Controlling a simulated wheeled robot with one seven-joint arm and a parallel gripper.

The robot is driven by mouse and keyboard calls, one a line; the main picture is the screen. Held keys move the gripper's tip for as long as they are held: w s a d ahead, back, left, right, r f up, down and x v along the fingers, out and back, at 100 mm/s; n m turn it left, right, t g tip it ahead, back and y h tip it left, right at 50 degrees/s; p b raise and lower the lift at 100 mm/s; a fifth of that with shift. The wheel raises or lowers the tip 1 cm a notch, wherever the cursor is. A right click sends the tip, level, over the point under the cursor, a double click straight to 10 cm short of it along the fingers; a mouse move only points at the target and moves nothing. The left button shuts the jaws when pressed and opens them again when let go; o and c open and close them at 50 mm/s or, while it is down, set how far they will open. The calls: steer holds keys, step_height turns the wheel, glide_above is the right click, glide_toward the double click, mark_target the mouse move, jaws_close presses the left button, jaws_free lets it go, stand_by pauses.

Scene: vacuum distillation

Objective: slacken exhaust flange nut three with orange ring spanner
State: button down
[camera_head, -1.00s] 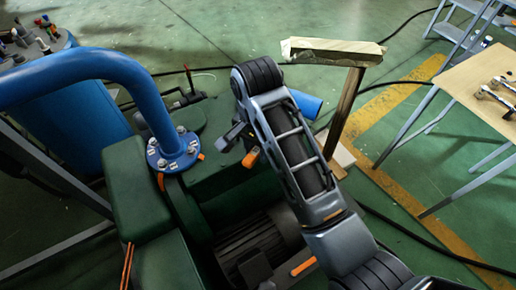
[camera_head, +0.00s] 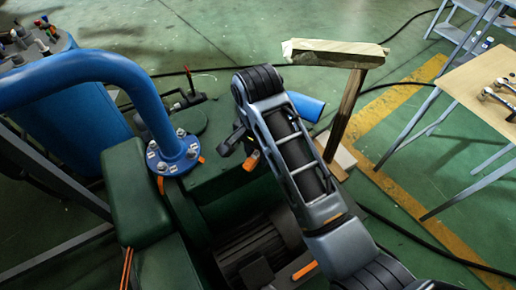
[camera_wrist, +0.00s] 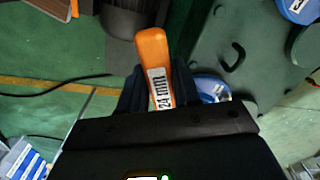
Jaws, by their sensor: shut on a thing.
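The orange ring spanner (camera_wrist: 153,58) shows in the wrist view with a white "24 mm" label on its handle. My gripper (camera_wrist: 158,84) is shut on it, with a black finger on each side. Its ring end cannot be made out. In the head view my gripper (camera_head: 238,141) is right of the blue exhaust flange (camera_head: 173,156), apart from it, and a bit of orange (camera_head: 251,161) shows at it. The flange sits at the foot of the blue pipe (camera_head: 98,72) and carries several bolts with pale tags. I cannot tell which nut is number three.
Orange pieces (camera_head: 160,185) lie at the flange's edge. The dark green pump body (camera_head: 142,190) lies around and below it. A wooden post with a pale top (camera_head: 335,53) stands behind my arm. A table (camera_head: 470,85) with metal tools is at the right. Cables cross the green floor.

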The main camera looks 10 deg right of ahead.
steer(key=shift+f+b, duration=0.3)
steer(key=shift+f, duration=0.95)
steer(key=shift+r, duration=0.1)
steer(key=shift+p, duration=0.65)
steer(key=shift+f+b, duration=0.55)
steer(key=shift+f, duration=1.2)
stand_by(0.4)
steer(key=shift+s+d+n+p, duration=0.5)
steer(key=shift+s+d+n, duration=0.35)
steer(key=shift+d+n, duration=0.1)
steer(key=shift+s+d, duration=0.1)
